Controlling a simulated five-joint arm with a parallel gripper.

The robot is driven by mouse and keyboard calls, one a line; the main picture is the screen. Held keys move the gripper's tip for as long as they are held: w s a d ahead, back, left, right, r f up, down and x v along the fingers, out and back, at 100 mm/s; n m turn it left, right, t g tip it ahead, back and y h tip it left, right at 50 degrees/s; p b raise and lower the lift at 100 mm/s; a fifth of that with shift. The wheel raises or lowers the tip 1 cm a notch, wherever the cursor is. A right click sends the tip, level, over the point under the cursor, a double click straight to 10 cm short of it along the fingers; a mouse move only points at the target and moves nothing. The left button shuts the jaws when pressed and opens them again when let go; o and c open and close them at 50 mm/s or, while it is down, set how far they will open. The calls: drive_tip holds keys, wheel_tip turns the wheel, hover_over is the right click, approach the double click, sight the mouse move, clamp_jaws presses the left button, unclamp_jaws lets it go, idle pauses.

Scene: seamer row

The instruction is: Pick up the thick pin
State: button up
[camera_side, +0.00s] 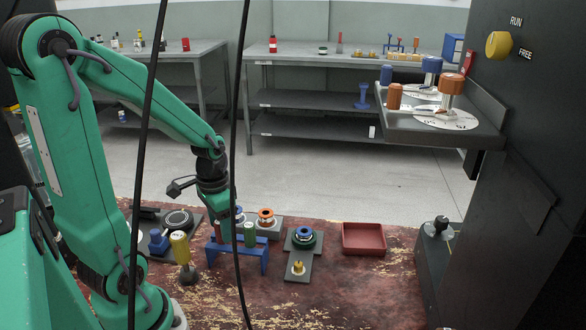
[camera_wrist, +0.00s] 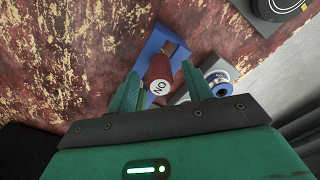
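In the wrist view a dark red pin (camera_wrist: 158,70) with a white end marked "NO" sits over a blue rack (camera_wrist: 168,43). My gripper (camera_wrist: 160,72) is open above it, one finger on each side, with a gap on both sides of the pin. In the side view my gripper (camera_side: 223,234) points down at the left part of the blue rack (camera_side: 240,257), and little of the red pin shows there. A green pin (camera_side: 250,235) stands in the rack just right of my gripper. I cannot tell which pin is thicker.
A yellow-handled tool (camera_side: 180,248) and a blue part (camera_side: 159,241) stand left of the rack. Grey blocks with an orange ring (camera_side: 266,215) and a blue-green ring (camera_side: 303,236) lie right. A red tray (camera_side: 363,237) is farther right. Cables hang in front.

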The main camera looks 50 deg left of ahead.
drive_tip(key=c, duration=1)
drive_tip(key=shift+r, duration=0.15)
drive_tip(key=shift+r, duration=0.8)
drive_tip(key=r, duration=0.2)
drive_tip(key=shift+d+r, duration=0.3)
drive_tip(key=d+r, duration=0.2)
drive_tip(key=d, duration=0.1)
drive_tip(key=d+r, duration=0.2)
drive_tip(key=d, duration=0.2)
drive_tip(key=s+d+r, duration=0.1)
drive_tip(key=d+r, duration=0.1)
drive_tip(key=d, duration=0.2)
drive_tip(key=shift+r, duration=0.25)
